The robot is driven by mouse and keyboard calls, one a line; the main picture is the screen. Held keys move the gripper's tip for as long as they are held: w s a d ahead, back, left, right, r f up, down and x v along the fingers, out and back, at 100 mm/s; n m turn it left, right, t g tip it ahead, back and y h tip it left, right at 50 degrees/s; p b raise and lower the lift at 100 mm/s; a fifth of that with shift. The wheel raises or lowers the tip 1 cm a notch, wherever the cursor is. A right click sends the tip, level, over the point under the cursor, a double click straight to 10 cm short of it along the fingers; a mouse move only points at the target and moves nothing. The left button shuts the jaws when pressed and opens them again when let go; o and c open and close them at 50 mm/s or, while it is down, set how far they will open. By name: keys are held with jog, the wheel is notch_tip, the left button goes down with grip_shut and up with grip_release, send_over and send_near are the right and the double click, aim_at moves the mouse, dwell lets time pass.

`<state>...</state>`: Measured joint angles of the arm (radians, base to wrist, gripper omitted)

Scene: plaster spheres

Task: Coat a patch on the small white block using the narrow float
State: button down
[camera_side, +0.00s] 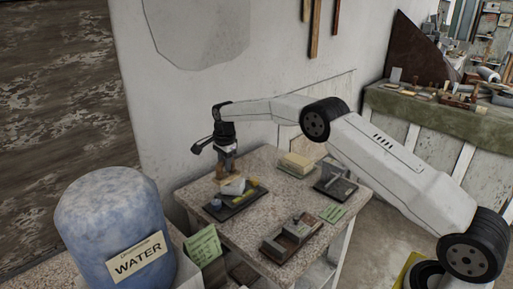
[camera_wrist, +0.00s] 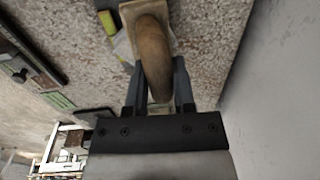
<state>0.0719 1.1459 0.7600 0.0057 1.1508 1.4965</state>
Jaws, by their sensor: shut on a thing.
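My gripper (camera_side: 227,160) is above the near-left part of the speckled table in the side view. It is shut on the wooden handle of the narrow float, which also shows between the fingers in the wrist view (camera_wrist: 153,60). The float (camera_side: 224,173) hangs below the fingers, by the small white block (camera_side: 233,186). The white block sits at a dark tray (camera_side: 237,206). I cannot tell whether the float touches the block. In the wrist view the float hides most of what is under it.
The tray also holds a blue piece (camera_side: 216,203) and a yellow piece (camera_side: 252,183). A pale yellow stack (camera_side: 297,163), a dark tool stand (camera_side: 335,187) and a brown wooden box (camera_side: 291,238) stand on the table. A blue water barrel (camera_side: 115,225) is at front left; a wall is behind.

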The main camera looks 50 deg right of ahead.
jog(key=shift+f, duration=0.55)
dwell(0.4)
jog(key=shift+a, duration=0.15)
jog(key=shift+a, duration=0.45)
jog(key=shift+a, duration=0.1)
jog(key=shift+a, duration=0.4)
jog(key=shift+s+d+f, duration=0.1)
jog(key=shift+d+f, duration=0.05)
jog(key=shift+d, duration=1)
